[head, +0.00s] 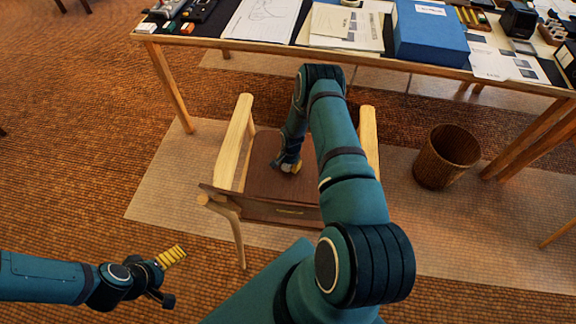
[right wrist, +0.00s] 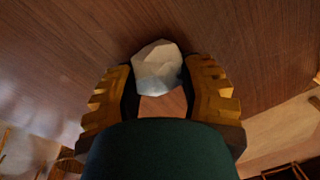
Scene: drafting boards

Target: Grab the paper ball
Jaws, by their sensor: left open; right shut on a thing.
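The paper ball (right wrist: 158,68) is white and faceted. In the right wrist view it sits between the yellow-padded fingers of my right gripper (right wrist: 160,90), which is shut on it, close against a brown wooden surface. In the head view my right gripper (head: 289,166) is low over the seat of the wooden chair (head: 262,182), and the ball cannot be made out there. My left gripper (head: 172,275) is open and empty at the lower left, over the carpet and apart from the chair.
A long table (head: 380,64) behind the chair carries papers and a blue box (head: 428,36). A brown wicker basket (head: 446,158) stands on the floor to the right. The chair's light armrests (head: 234,140) flank the seat. Carpet at left is clear.

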